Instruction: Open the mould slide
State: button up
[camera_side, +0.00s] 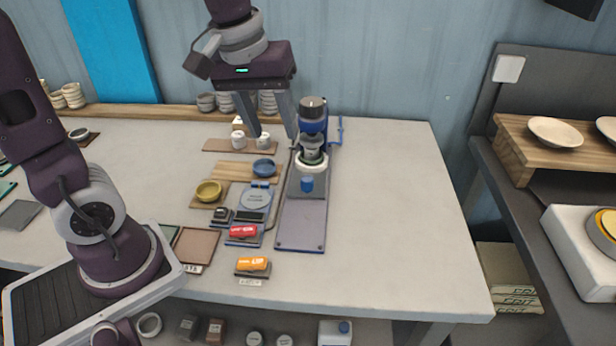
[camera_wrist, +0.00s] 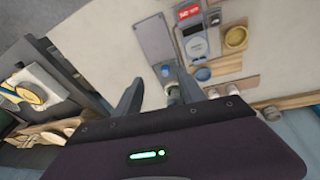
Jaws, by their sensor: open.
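The press, which appears to carry the mould slide, stands at mid-table with a dark-topped blue head (camera_side: 312,112) above a pale ring (camera_side: 312,162). A small blue knob (camera_side: 307,184) sits in front of the ring, at the back of a long grey plate (camera_side: 302,225). I cannot tell exactly which part is the slide. In the wrist view the plate (camera_wrist: 155,38) and blue knob (camera_wrist: 165,71) show beyond my fingers. My gripper (camera_side: 275,134) is open and empty, raised left of the press head. Its two fingers also show in the wrist view (camera_wrist: 172,92).
Left of the plate are a scale (camera_side: 254,200), a red item (camera_side: 243,231), an orange item (camera_side: 252,264), a yellow bowl (camera_side: 208,191) and a blue bowl (camera_side: 263,168). White cups (camera_side: 239,140) stand behind. The table right of the press (camera_side: 390,210) is clear.

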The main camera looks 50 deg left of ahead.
jog(key=w+a+f+n+g, duration=0.1)
jog(key=w+a+f+n, duration=0.15)
jog(key=w+f, duration=0.2)
jog(key=n+g, duration=0.2)
jog(key=n, duration=0.3)
send_over(307, 179)
jog(key=shift+m, duration=0.25)
notch_tip(307, 179, down, 8)
jog(key=shift+f, duration=0.2)
notch_tip(307, 179, down, 8)
jog(key=shift+r, duration=0.15)
grip_shut()
jog(key=shift+r, duration=0.1)
